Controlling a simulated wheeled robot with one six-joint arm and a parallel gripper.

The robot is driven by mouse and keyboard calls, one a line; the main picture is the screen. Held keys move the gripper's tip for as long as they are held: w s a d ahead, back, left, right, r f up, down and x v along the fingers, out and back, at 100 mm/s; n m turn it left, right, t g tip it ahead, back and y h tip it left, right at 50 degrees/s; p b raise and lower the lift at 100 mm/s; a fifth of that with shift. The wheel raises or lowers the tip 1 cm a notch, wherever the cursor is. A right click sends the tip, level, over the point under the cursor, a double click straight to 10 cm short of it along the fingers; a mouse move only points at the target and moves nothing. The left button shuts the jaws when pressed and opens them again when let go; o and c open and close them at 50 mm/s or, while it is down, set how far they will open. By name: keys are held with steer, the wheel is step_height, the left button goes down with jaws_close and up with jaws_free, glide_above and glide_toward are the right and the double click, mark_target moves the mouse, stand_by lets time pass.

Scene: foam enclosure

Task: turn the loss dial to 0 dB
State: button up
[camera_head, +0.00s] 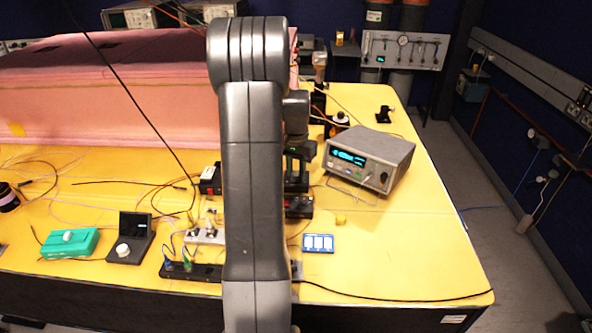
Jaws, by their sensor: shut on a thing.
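My grey arm stands upright in the middle of the head view and covers much of the bench behind it. My dark gripper (299,175) shows only in part at the arm's right side, low over a black and red box (300,207). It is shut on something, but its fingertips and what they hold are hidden. I cannot read a loss dial or a dB mark. White knobs show on a green box (57,243) and on a black box with a small screen (133,228), both at the left front, apart from my gripper.
A grey bench instrument (370,158) with a lit display stands right of my gripper. A blue panel (318,243) and a yellow piece (340,219) lie nearby. Loose cables cross the left bench. Pink foam (90,95) stands at the back. The bench's right front (420,250) is clear.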

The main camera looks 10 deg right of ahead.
mark_target(296, 173)
stand_by(0.4)
steer(key=o, duration=1)
steer(key=shift+r, duration=0.15)
step_height(296, 173, up, 14)
steer(key=shift+f+b, duration=0.2)
steer(key=shift+b, duration=0.2)
steer(key=shift+f, duration=0.15)
step_height(296, 173, down, 14)
steer(key=shift+r+p, duration=0.15)
steer(key=shift+p, duration=0.25)
steer(key=shift+r, duration=0.1)
